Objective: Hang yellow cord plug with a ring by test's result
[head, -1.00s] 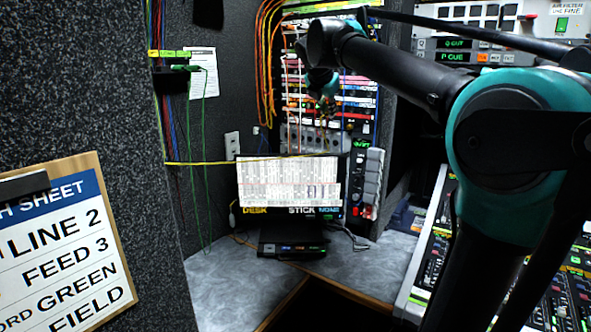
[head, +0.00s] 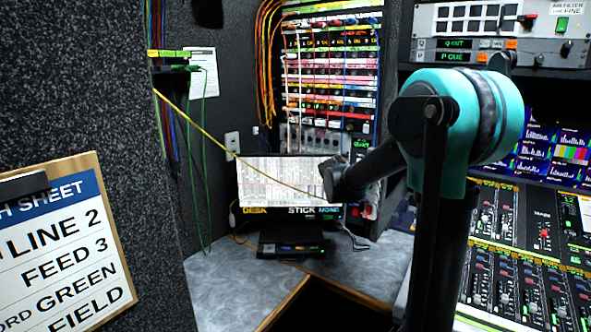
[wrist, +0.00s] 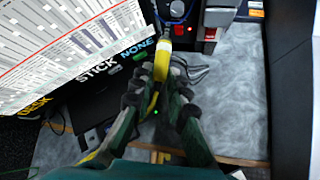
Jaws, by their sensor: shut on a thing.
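My gripper (wrist: 158,102) is shut on the yellow cord plug (wrist: 162,62), held between its dark fingers in the wrist view. In the head view my arm hides most of the gripper. The yellow cord (head: 225,148) runs taut from the hanging cords at left, in front of the monitor, to my gripper. The words DESK (head: 255,210), STICK (head: 301,210) and NONE (head: 328,210) show below the monitor's page; what they mark I cannot tell. No ring is clear to me.
A low black box (head: 290,248) lies on the grey desk (head: 215,285) before the monitor (head: 270,178). Patch panels (head: 330,80) with coloured cords stand behind. A clipboard (head: 65,245) is at left, a mixing console (head: 520,250) at right. A dark gap opens below the desk edge.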

